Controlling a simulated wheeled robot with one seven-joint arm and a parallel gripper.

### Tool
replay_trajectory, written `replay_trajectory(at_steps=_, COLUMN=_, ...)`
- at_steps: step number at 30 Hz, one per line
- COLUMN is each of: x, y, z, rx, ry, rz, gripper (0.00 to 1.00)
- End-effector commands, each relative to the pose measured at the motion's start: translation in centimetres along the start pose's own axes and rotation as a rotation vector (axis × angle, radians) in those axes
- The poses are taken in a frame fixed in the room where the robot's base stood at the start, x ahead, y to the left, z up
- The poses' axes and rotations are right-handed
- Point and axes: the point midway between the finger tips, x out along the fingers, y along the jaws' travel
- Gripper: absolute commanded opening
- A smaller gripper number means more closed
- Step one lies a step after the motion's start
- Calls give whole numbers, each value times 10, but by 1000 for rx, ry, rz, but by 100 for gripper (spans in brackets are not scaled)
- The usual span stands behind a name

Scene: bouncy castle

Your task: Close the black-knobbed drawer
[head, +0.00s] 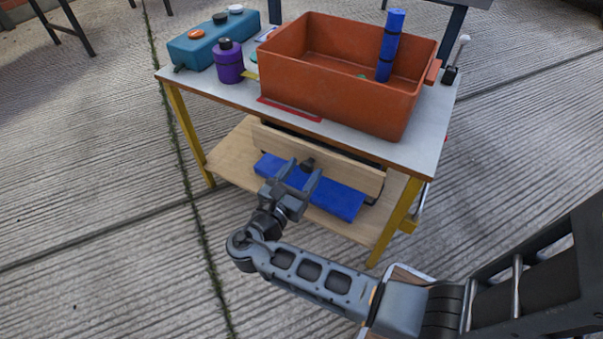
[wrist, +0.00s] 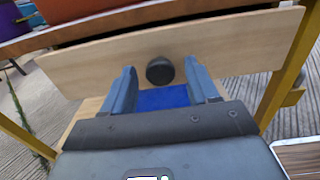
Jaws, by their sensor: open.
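The drawer front (head: 352,172) is a pale wooden board under the tabletop. A dark gap shows behind its top edge, so the drawer looks a little pulled out. Its round black knob (head: 308,164) is at the middle of the board. In the wrist view the wooden front (wrist: 235,45) spans the picture, with the knob (wrist: 160,70) near its centre. My gripper (head: 297,172) is open in front of the board, its fingers on either side of the knob in the picture. In the wrist view the gripper (wrist: 160,80) holds nothing; I cannot tell whether it touches the front.
A blue flat block (head: 335,197) lies on the wooden lower shelf (head: 230,150) below the drawer. The tabletop (head: 428,150) carries an orange crate (head: 330,97) with a blue roll (head: 390,45), a purple bottle (head: 228,62) and a teal box (head: 190,50). Yellow legs (head: 395,220) flank the drawer.

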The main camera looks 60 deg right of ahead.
Motion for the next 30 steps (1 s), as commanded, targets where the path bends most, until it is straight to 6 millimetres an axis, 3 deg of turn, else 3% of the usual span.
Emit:
replay_trajectory(at_steps=7, x=1, y=0, z=0, rx=0, ry=0, rz=0, gripper=59)
replay_trajectory(at_steps=25, x=1, y=0, z=0, rx=0, ry=0, rz=0, gripper=2)
replay_trajectory(at_steps=30, x=1, y=0, z=0, rx=0, ry=0, rz=0, gripper=0)
